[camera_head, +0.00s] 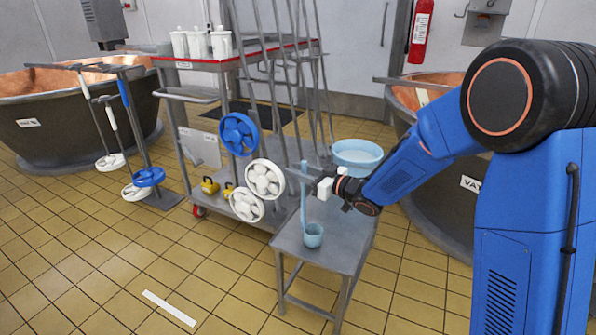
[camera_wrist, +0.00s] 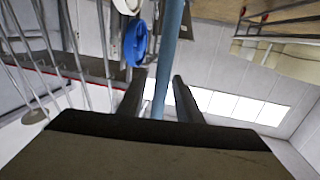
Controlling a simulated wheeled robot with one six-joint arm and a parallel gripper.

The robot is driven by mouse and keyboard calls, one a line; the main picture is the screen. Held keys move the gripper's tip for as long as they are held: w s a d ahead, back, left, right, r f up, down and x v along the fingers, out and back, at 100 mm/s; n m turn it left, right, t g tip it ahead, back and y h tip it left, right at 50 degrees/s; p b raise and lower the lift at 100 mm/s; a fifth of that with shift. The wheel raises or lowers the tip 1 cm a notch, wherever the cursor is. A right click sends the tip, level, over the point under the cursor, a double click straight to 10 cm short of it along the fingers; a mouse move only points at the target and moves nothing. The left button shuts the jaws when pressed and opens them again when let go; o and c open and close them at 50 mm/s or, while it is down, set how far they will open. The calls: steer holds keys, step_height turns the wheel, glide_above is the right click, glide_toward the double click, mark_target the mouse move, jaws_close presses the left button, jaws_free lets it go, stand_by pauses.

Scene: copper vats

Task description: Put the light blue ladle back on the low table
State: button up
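The light blue ladle (camera_head: 304,205) stands almost upright, with its long handle up and its cup (camera_head: 313,236) at the near part of the low grey table (camera_head: 341,247). The cup appears to rest on the tabletop. My gripper (camera_head: 318,187) reaches in from the right at the handle, above the cup. In the wrist view the handle (camera_wrist: 170,40) runs between the two dark fingers (camera_wrist: 158,85), with gaps showing beside it, so the gripper looks open around it. The cup is out of the wrist view.
A light blue basin (camera_head: 357,152) stands at the table's far end. Left of the table is a grey cart (camera_head: 202,62) with long-handled tools, whose white and blue discs (camera_head: 264,179) hang near the ladle. Copper vats (camera_head: 60,130) stand at both sides.

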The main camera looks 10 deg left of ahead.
steer(key=shift+r, duration=0.15)
steer(key=v, duration=1.2)
steer(key=d+r+m+t+h, duration=0.2)
steer(key=d+h, duration=0.2)
steer(key=d, duration=0.3)
steer(key=d+r+m+t+h, duration=0.2)
steer(key=d+m+h, duration=0.1)
steer(key=d+h, duration=0.3)
steer(key=s+d+r+m+g+h, duration=0.1)
steer(key=s+d+m+h, duration=0.25)
steer(key=s+d, duration=0.6)
steer(key=s+d+f+m+g, duration=0.1)
steer(key=s+d+g, duration=0.1)
steer(key=s, duration=0.7)
steer(key=s+d+f+m+g+h, duration=0.1)
steer(key=s+f+g, duration=0.1)
steer(key=s, duration=0.6)
steer(key=s+d+f+m+g, duration=0.1)
steer(key=s+d+g, duration=0.1)
steer(key=s, duration=0.7)
steer(key=shift+s+d+f+g+h, duration=0.25)
steer(key=shift+s+d+g+h, duration=0.1)
steer(key=shift+g, duration=0.15)
